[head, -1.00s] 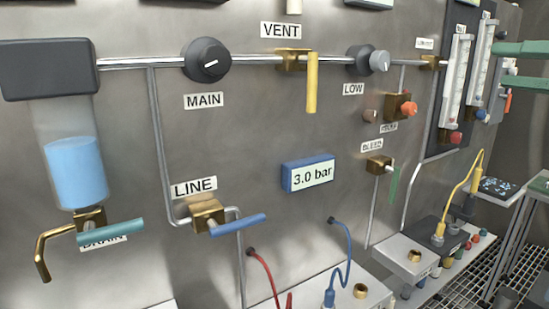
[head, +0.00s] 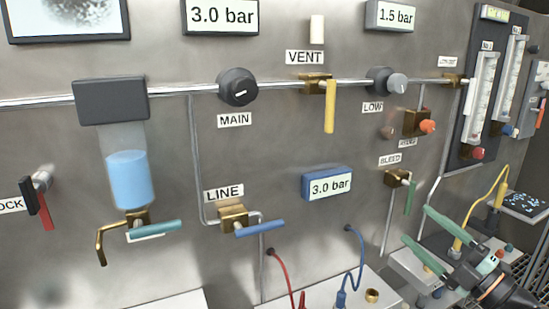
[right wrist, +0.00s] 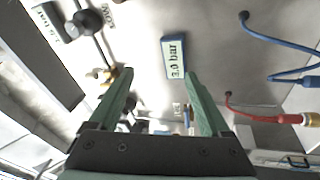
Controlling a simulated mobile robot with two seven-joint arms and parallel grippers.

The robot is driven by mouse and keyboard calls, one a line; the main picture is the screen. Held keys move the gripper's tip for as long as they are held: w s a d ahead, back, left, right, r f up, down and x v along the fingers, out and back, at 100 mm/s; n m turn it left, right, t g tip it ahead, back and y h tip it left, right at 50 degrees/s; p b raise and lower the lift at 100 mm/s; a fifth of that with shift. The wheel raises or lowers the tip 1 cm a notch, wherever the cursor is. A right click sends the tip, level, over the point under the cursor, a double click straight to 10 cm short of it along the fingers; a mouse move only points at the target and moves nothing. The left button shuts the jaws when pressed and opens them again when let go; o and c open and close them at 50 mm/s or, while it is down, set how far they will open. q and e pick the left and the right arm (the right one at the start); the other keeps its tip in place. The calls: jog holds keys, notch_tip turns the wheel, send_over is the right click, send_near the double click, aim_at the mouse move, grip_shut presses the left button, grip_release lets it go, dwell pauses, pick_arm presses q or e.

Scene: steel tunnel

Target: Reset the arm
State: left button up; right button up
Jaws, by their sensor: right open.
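My right gripper (head: 432,240) is at the lower right of the head view, with its two green fingers spread and nothing between them. It is in front of the lower right of the steel panel, below the green-handled BLEED valve (head: 398,180). In the right wrist view the open fingers (right wrist: 160,100) frame part of the panel, with the blue 3.0 bar display (right wrist: 175,58) beyond them. My left gripper is not in view.
The panel carries the MAIN knob (head: 238,88), the yellow VENT handle (head: 329,105), the blue LINE handle (head: 260,228) and a blue-filled bowl (head: 130,178). Red (head: 281,275) and blue (head: 360,262) hoses hang low. A yellow cable (head: 492,195) is beside my right gripper.

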jog(key=s+a+f+m+g+h+p, duration=0.1)
jog(key=s+f+m+h, duration=0.2)
jog(key=f+m, duration=0.35)
jog(key=s+a+f+m+g+h+p, duration=0.1)
jog(key=s+a+f+m+h, duration=0.15)
jog(key=f, duration=0.75)
jog(key=s+a+f+m+h+p, duration=0.1)
jog(key=s+f+m+h, duration=0.2)
jog(key=f+m, duration=0.35)
jog(key=s+a+f+m+g, duration=0.2)
jog(key=s+a+f+g, duration=0.1)
jog(key=s+f, duration=0.4)
jog(key=s+a+f+m+g+p, duration=0.1)
jog(key=s+a+f+g, duration=0.3)
jog(key=s, duration=0.5)
notch_tip(320, 180, down, 3)
jog(key=shift+s+a+f+m, duration=0.1)
jog(key=shift+s+a+m, duration=0.25)
jog(key=shift+a, duration=0.65)
jog(key=shift+w, duration=0.15)
